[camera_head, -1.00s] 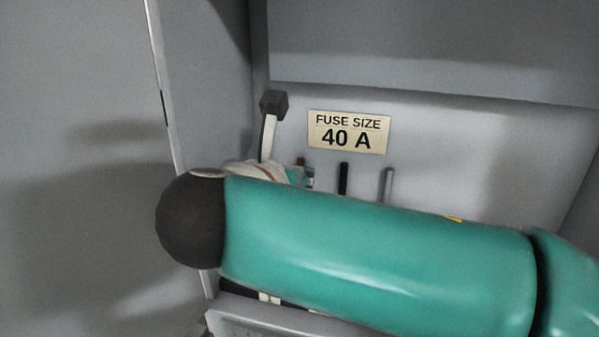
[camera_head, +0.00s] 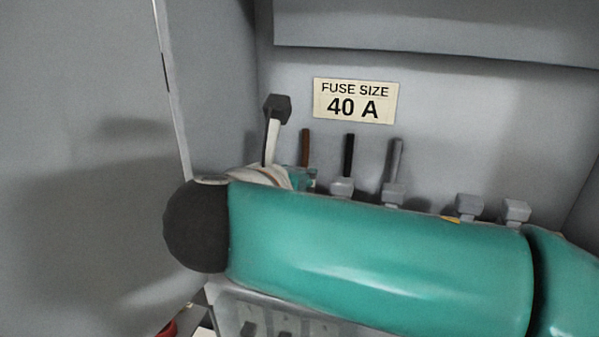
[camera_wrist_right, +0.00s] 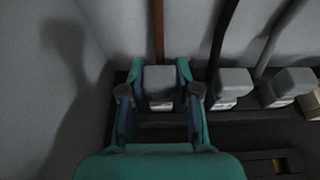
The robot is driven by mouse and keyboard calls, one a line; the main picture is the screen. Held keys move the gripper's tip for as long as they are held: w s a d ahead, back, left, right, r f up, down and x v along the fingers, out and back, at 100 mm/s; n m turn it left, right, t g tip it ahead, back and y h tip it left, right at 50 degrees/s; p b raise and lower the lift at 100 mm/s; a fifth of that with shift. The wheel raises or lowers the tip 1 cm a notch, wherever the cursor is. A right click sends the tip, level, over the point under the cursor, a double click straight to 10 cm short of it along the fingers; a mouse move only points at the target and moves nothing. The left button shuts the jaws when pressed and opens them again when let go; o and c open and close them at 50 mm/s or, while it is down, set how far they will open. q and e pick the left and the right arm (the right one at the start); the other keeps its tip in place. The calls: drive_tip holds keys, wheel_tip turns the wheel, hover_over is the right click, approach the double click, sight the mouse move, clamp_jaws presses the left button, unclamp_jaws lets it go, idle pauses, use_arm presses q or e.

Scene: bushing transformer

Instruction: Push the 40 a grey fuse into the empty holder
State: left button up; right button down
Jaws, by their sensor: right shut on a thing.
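In the right wrist view a grey fuse (camera_wrist_right: 160,86) sits between the two teal fingers of my right gripper (camera_wrist_right: 160,98), which is shut on it. The fuse is at the left end of a dark holder row (camera_wrist_right: 165,123), in front of a brown cable. I cannot tell how deep it is in the holder. In the head view my teal right arm crosses from the right and hides the fuse and most of the gripper. The label "FUSE SIZE 40 A" (camera_head: 355,101) is on the back wall. My left gripper is not in view.
More grey fuses (camera_wrist_right: 231,88) stand to the right in the row; several show above my arm in the head view (camera_head: 393,194). A lever with a black knob (camera_head: 277,108) rises at the left. The cabinet's left wall (camera_wrist_right: 50,100) is close to the gripper.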

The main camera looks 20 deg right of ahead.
drive_tip(key=shift+f, duration=0.15)
drive_tip(key=c, duration=0.7)
unclamp_jaws()
drive_tip(key=shift+c, duration=0.2)
drive_tip(key=v, duration=1.2)
drive_tip(key=shift+w, duration=0.1)
drive_tip(key=x, duration=1.2)
